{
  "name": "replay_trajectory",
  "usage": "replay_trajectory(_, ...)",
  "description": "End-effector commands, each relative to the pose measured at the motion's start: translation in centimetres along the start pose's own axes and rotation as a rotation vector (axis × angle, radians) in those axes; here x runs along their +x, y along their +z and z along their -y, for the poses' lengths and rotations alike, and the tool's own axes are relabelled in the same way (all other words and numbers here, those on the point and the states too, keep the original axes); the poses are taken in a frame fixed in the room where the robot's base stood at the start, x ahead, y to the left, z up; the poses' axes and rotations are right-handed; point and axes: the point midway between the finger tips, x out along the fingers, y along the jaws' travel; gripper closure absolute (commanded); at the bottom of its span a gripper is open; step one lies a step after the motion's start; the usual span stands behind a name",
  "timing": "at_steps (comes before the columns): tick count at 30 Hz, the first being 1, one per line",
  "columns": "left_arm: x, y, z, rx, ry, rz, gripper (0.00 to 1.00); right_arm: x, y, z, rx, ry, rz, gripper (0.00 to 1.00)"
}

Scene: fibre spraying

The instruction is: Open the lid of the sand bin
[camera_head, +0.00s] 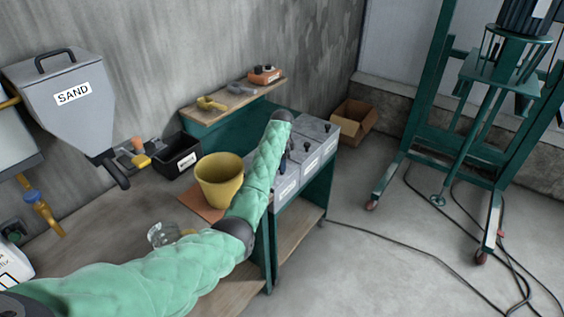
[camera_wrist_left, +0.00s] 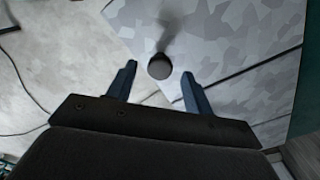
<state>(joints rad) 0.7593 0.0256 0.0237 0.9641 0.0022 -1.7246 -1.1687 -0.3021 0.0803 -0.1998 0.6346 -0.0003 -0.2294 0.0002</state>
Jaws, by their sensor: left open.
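A row of grey bins (camera_head: 318,150) with lids and small dark knobs stands on the teal bench at the middle right; their front labels are too small to read. In the left wrist view a dark round knob (camera_wrist_left: 159,67) stands on a grey mottled lid (camera_wrist_left: 225,45). My left gripper (camera_wrist_left: 158,72) is open, with one finger on each side of the knob; I cannot tell whether they touch it. In the head view my left arm hides most of this gripper. A grey hopper marked SAND (camera_head: 70,110) with a black top handle hangs on the left wall.
A yellow bucket (camera_head: 220,182), a black box (camera_head: 178,155) and a glass jar (camera_head: 162,235) stand on the bench near my left arm. A raised shelf (camera_head: 232,103) holds small tools. A cardboard box (camera_head: 354,122) and a green wheeled stand (camera_head: 430,120) are on the floor, with loose cables.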

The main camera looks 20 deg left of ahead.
Motion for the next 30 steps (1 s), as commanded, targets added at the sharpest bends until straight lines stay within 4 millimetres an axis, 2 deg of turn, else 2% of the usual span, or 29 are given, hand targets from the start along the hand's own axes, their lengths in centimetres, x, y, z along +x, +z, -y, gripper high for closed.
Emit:
replay_trajectory(6, 1.4, 0.0, 0.0, 0.0, 0.0, -0.001, 0.48, -0.6, 0.5, 0.0, 0.0, 0.0, 0.003, 0.64)
replay_trajectory(14, 1.7, 0.0, 0.0, -0.001, -0.001, -0.001, 0.48, -0.6, 0.5, 0.0, 0.0, 0.0, 0.003, 0.64)
replay_trajectory(15, 1.7, 0.0, 0.0, -0.001, -0.001, -0.001, 0.5, -0.6, 0.5, 0.1, 0.0, -0.001, 0.003, 0.64)
replay_trajectory(21, 1.7, 0.0, 0.0, -0.001, -0.001, -0.001, 0.9, -0.6, 0.4, 0.2, 0.001, -0.002, 0.003, 0.64)
replay_trajectory(23, 1.7, 0.0, 0.0, -0.001, -0.001, -0.001, 1.0, -0.6, 0.4, 0.2, 0.001, -0.002, 0.003, 0.64)
replay_trajectory(30, 1.7, 0.0, 0.2, -0.001, -0.001, 0.0, 1.0, -0.4, 0.5, 0.2, 0.001, -0.002, 0.003, 0.64)
